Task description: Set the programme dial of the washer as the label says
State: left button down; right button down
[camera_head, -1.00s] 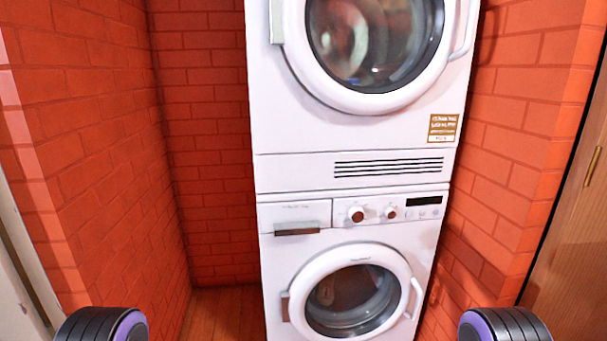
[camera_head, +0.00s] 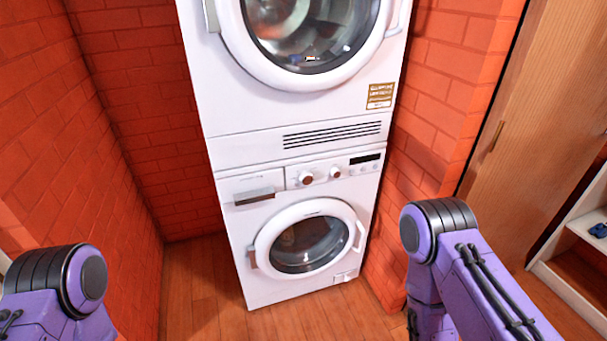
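The white washer (camera_head: 236,214) stands at the bottom of a stack in the middle of the head view, its round door closed. On its control panel are two round brown-and-white dials, a larger left dial (camera_head: 306,178) and a smaller right dial (camera_head: 335,172). The markings around them are too small to read. A brown and white label (camera_head: 380,95) is on the upper machine, at its lower right; its text is not legible. Parts of both my arms show at the lower left and lower right, but neither gripper is in view.
A second white machine (camera_head: 240,110) with a round door sits on top of the washer. Red brick walls (camera_head: 140,100) close in on both sides. A wooden door (camera_head: 530,90) and a white shelf (camera_head: 590,235) are at the right. Wooden floor (camera_head: 205,290) is clear in front.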

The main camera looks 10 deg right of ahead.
aim_at(305, 177)
jog(key=z, duration=0.65)
jog(key=i, duration=0.4)
jog(key=z, duration=0.2)
